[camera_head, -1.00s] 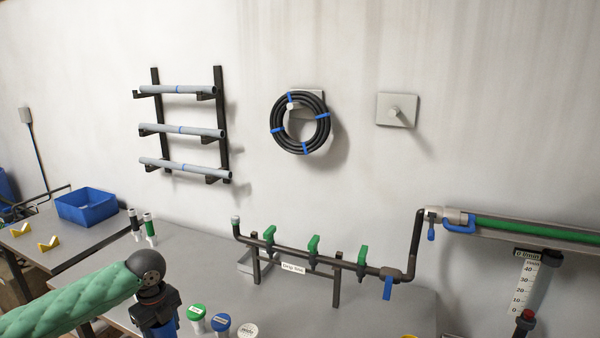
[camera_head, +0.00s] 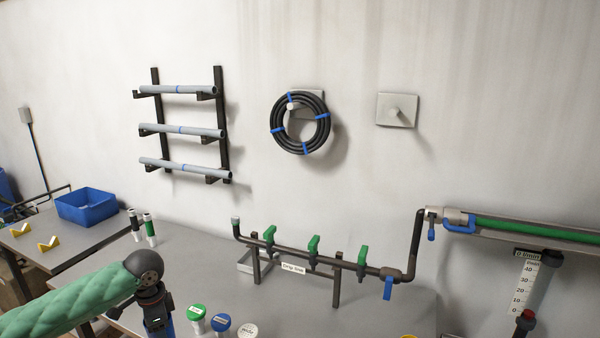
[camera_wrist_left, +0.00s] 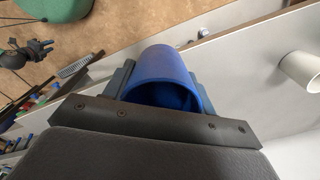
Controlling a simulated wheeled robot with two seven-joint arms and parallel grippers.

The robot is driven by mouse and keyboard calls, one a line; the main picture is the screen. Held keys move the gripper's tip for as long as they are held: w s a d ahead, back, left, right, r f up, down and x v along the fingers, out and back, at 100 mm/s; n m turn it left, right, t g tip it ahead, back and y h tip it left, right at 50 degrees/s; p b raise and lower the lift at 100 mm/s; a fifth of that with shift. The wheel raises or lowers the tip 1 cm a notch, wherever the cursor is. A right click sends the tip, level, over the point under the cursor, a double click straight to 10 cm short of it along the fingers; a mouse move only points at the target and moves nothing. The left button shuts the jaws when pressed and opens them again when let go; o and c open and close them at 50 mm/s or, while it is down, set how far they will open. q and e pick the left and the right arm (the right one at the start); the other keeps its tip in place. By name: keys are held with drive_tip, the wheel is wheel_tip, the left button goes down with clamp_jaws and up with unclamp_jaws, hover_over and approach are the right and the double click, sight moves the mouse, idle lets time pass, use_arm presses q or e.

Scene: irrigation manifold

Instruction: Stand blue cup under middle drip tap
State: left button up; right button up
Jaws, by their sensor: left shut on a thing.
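My left gripper (camera_head: 156,322) is at the bottom left of the head view, above the near part of the bench. It is shut on the blue cup (camera_wrist_left: 165,68), which the left wrist view shows held between the fingers, its round opening facing the camera. In the head view the cup is mostly hidden by my wrist and the frame edge. The middle drip tap (camera_head: 313,246) has a green handle and sits on the dark drip line pipe, to the right of and beyond my gripper. A dark jointed shape in the left wrist view may be my right gripper; its jaws are unclear.
Green (camera_head: 196,314), blue (camera_head: 220,323) and white (camera_head: 247,331) round-topped items stand right of my gripper. Pipe supports (camera_head: 337,280) flank the middle tap. A small grey tray (camera_head: 245,264) sits under the pipe's left end. Bench between is clear.

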sight(172, 336)
use_arm(q)
drive_tip(key=n, duration=0.2)
drive_tip(key=shift+d+n, duration=0.1)
drive_tip(key=shift+n, duration=0.3)
drive_tip(key=n, duration=0.2)
drive_tip(key=shift+s+d+f+n, duration=0.1)
drive_tip(key=shift+s+d+n, duration=0.05)
drive_tip(key=shift+d+n, duration=0.2)
drive_tip(key=n, duration=0.1)
drive_tip(key=d+n, duration=0.1)
drive_tip(key=shift+s+f+n, duration=0.1)
drive_tip(key=shift+f+n, duration=0.1)
drive_tip(key=shift+n, duration=0.15)
drive_tip(key=shift+s+d+f+n, duration=0.15)
drive_tip(key=shift+d+n, duration=0.15)
drive_tip(key=shift+n, duration=0.25)
drive_tip(key=shift+s+d+f+n, duration=0.1)
drive_tip(key=shift+d+n, duration=0.15)
drive_tip(key=shift+n, duration=0.3)
drive_tip(key=s+d+f+n, duration=0.1)
drive_tip(key=s+d+f, duration=0.1)
drive_tip(key=d, duration=0.9)
drive_tip(key=shift+s+f, duration=0.35)
drive_tip(key=shift+f, duration=0.35)
